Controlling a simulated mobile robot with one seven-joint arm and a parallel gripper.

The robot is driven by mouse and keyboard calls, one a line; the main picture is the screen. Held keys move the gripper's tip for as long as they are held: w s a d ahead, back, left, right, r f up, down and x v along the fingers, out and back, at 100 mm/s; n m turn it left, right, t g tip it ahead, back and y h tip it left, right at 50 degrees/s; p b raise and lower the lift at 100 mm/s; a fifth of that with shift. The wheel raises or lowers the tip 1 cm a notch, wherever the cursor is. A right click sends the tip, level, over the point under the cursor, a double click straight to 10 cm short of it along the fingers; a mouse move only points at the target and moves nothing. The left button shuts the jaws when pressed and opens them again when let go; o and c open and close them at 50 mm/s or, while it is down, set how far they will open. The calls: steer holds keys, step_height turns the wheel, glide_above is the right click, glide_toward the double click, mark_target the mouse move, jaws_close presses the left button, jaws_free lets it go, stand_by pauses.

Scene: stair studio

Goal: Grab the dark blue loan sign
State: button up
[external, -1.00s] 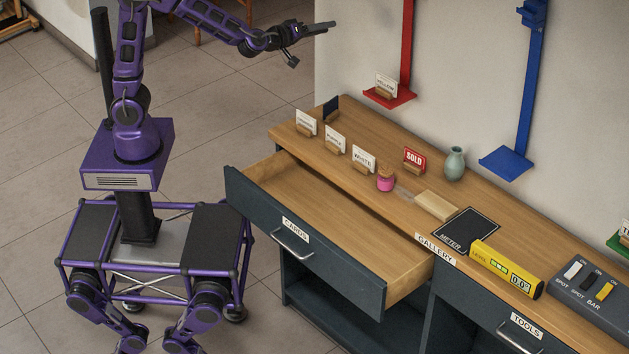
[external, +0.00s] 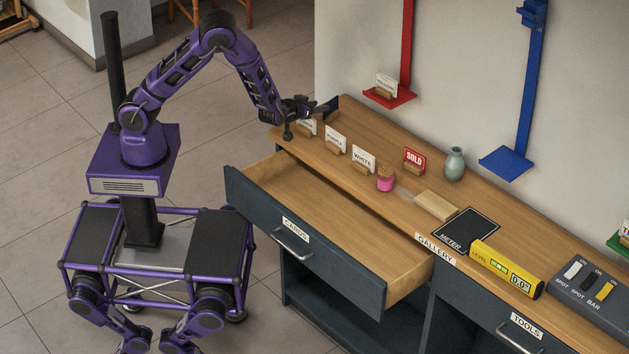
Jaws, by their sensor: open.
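The dark blue loan sign (external: 333,101) stands at the far left end of the wooden counter top, behind a white card. Only its upper part shows; my gripper hides the rest, and no lettering is readable. My gripper (external: 324,108) is open, with its fingers at the sign in the picture. I cannot tell whether the sign is between the fingers or just behind them.
White cards in wooden holders stand close by, including one marked WHITE (external: 364,157). A red SOLD sign (external: 414,159), a pink jar (external: 386,180) and a green vase (external: 454,163) stand further right. The CARDS drawer (external: 290,235) is open and empty.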

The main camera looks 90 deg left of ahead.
mark_target(329, 106)
steer(key=x, duration=0.7)
steer(key=shift+w+a+r+b, duration=0.1)
steer(key=shift+a+r+b, duration=0.1)
steer(key=shift+b, duration=0.2)
steer(key=shift+c, duration=0.3)
jaws_close()
